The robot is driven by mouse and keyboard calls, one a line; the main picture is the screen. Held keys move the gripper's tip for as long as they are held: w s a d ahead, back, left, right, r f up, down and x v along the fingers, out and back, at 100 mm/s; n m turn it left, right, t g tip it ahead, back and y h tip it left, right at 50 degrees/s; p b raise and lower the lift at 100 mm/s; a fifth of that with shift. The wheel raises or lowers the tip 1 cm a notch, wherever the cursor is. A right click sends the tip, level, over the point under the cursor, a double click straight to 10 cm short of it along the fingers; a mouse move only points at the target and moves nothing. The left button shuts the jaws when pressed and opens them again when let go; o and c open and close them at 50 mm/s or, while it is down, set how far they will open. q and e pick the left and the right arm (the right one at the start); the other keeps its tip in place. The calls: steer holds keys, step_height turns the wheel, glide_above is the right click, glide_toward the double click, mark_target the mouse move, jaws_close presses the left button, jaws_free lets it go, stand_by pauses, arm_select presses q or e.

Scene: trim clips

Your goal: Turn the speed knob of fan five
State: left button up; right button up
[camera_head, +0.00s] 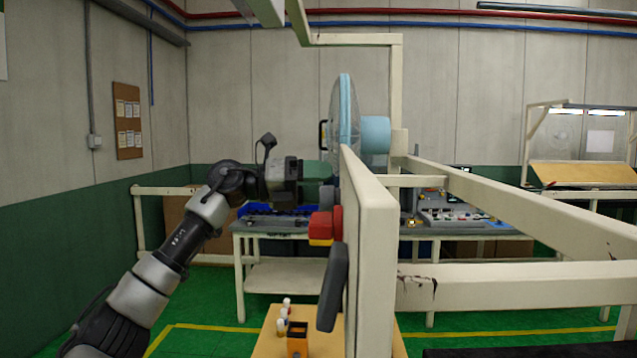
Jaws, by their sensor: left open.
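A light blue fan (375,135) with a wire guard is seen nearly edge-on above the end of a cream panel. I cannot read a number on it, and I cannot make out its speed knob. My left gripper (316,182) reaches in from the left to just left of the fan and the panel's upper edge. It is open, and I see nothing held in it. Its fingertips are small and partly lost against the background, so I cannot tell whether they touch anything. My right gripper is not in view.
The cream panel (372,250) stands close in front, with a red and yellow part (325,224) and a dark oval part (333,288) on its left side. Cream rails (530,215) run to the right. A grey workbench (270,229) stands behind. Green floor is open at lower left.

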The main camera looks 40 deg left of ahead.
arm_select(q)
steer(key=c, duration=0.9)
steer(key=shift+c, duration=0.2)
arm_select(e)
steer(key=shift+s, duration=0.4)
arm_select(q)
steer(key=shift+f+m, duration=0.1)
steer(key=shift+m, duration=0.2)
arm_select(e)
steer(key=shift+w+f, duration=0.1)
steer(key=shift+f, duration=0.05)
arm_select(q)
steer(key=m+h+b, duration=0.1)
steer(key=m+b, duration=0.1)
steer(key=m, duration=0.5)
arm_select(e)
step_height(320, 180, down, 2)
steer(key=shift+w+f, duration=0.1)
arm_select(q)
steer(key=shift+m, duration=0.4)
